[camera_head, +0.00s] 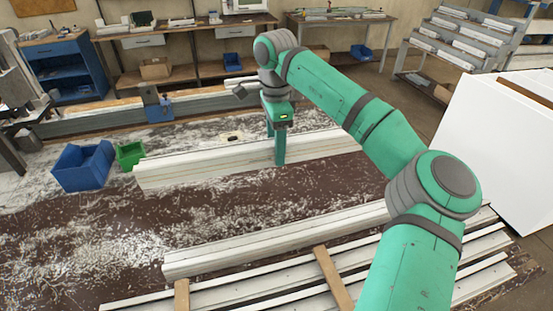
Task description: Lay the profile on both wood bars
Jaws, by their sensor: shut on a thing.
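A long white profile (210,166) lies lengthwise across the middle of the bench, on or just above the debris-strewn surface; I cannot tell if it touches. My gripper (280,148) points down and is shut on this profile right of its middle, with one finger against its near face. The far finger is mostly hidden. Two wood bars, the left one (182,300) and the right one (332,278), lie crosswise at the front, over white profiles (250,292). The left bar is partly cut off by the picture's lower edge.
Another white profile (265,245) runs along the bars' far ends. A blue bin (84,167) and a green bin (131,154) stand near the held profile's left end. A clamp (156,107) stands behind. Bench (100,240) between the profiles is free except for shavings.

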